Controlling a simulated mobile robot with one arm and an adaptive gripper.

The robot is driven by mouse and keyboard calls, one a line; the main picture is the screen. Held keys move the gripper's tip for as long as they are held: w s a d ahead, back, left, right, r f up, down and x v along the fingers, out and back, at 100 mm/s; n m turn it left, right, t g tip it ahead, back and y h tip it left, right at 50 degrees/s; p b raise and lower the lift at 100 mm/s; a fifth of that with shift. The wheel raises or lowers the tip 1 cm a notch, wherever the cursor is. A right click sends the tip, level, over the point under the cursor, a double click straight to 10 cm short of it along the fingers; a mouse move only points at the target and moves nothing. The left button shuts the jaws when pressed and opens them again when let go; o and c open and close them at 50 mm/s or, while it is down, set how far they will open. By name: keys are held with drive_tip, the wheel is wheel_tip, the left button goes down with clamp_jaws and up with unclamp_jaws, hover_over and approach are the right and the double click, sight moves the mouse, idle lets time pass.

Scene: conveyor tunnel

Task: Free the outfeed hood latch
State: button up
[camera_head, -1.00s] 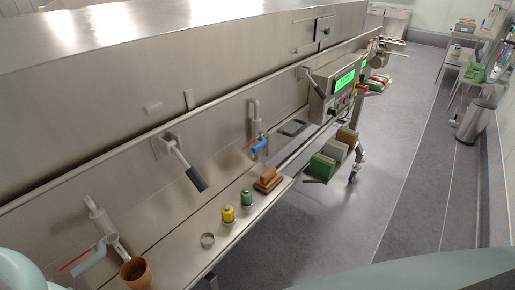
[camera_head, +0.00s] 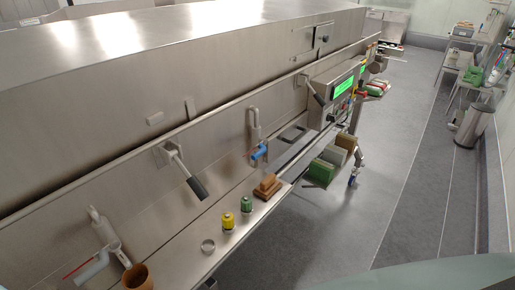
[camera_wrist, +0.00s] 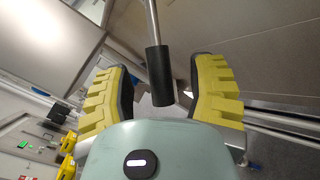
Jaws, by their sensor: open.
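In the wrist view, my gripper (camera_wrist: 160,92) is open, with a ridged yellow finger on each side. A metal lever with a black grip (camera_wrist: 160,76) reaches down from the top, and its grip shows between the fingers, with gaps on both sides. In the head view, one latch lever with a dark grip (camera_head: 188,176) is on the steel hood's side at centre left. Another similar lever (camera_head: 313,91) is farther along, beside the control panel. My gripper is not in the head view, so I cannot tell which lever the wrist view shows.
A steel ledge carries a brown cup (camera_head: 137,277), a metal ring (camera_head: 208,246), a yellow pot (camera_head: 228,221), a green pot (camera_head: 246,205) and a brown block (camera_head: 267,187). A blue-handled valve (camera_head: 259,152) is above. The control panel (camera_head: 344,85) juts out.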

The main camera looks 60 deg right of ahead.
drive_tip(key=shift+b+x, duration=0.4)
drive_tip(key=shift+x, duration=1)
drive_tip(key=shift+s, duration=0.1)
clamp_jaws()
